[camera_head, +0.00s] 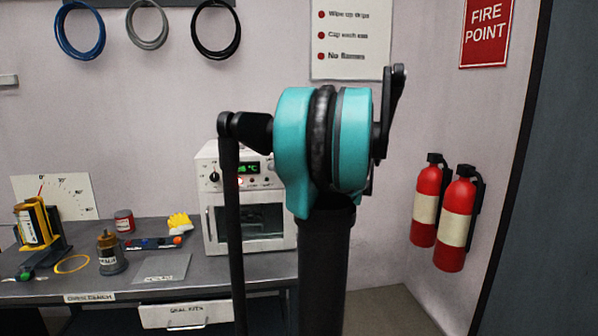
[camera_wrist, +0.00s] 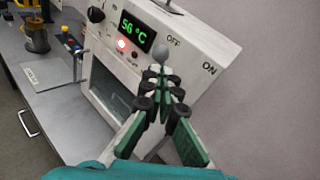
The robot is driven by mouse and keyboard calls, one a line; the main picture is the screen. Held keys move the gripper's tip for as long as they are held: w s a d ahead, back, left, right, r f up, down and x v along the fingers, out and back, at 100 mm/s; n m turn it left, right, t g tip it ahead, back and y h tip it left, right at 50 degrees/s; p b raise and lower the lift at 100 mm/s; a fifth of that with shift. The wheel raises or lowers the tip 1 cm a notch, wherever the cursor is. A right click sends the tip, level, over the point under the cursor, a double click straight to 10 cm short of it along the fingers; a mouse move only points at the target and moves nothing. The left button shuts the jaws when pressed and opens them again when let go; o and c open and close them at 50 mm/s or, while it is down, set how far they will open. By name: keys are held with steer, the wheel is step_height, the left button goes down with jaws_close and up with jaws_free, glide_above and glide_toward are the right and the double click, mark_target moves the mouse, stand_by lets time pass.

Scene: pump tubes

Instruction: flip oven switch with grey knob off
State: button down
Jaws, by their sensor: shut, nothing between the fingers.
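The white oven (camera_head: 207,170) stands at the right end of the bench in the head view, partly hidden by my arm. In the wrist view its tilted front panel (camera_wrist: 190,58) shows a green display (camera_wrist: 137,33) reading 56 °C, a lit red lamp (camera_wrist: 121,43), and the words OFF and ON. The round grey knob (camera_wrist: 160,53) of the switch shows just beyond my fingertips, below OFF and left of ON. My gripper (camera_wrist: 161,76) is shut and empty, pointing at the panel close to the knob. I cannot tell whether it touches; the switch's base is hidden.
A black dial (camera_wrist: 96,14) is on the oven's left. The bench (camera_head: 215,283) holds a yellow glove (camera_head: 180,222), a bottle (camera_head: 110,255) and a gauge stand (camera_head: 38,225). Two fire extinguishers (camera_head: 427,205) hang on the right wall.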

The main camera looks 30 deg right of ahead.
steer(key=x, duration=0.6)
steer(key=shift+w, duration=0.15)
steer(key=shift+a+f, duration=0.1)
steer(key=shift+w+a+f, duration=0.1)
steer(key=shift+w+a, duration=0.25)
steer(key=shift+w, duration=0.05)
